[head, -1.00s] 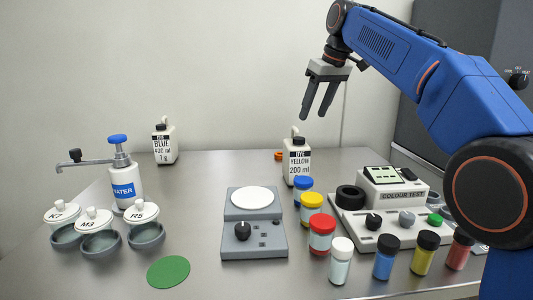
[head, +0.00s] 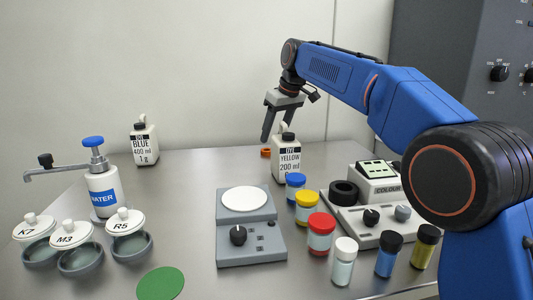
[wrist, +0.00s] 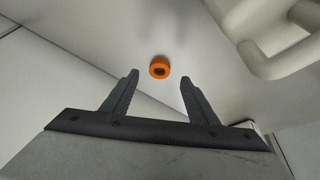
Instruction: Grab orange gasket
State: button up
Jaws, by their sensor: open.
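The orange gasket (head: 265,153) is a small ring lying on the steel table, just left of the yellow dye bottle and near the back wall. My gripper (head: 276,138) is open and empty, above the table close to the gasket and the bottle. In the wrist view its two fingers (wrist: 158,76) are spread apart and do not touch the gasket.
The yellow dye bottle (head: 286,162) stands close at the gasket's right; its pale handle (wrist: 285,45) shows in the wrist view. The blue dye bottle (head: 145,145) stands at the back left. A scale (head: 250,245) and several capped jars are nearer. The table between the dye bottles is clear.

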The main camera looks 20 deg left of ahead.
aim_at(267, 152)
jog(key=shift+x, duration=3)
jog(key=shift+w+a+r, duration=0.1)
jog(key=shift+a, duration=0.1)
jog(key=c, duration=1.1)
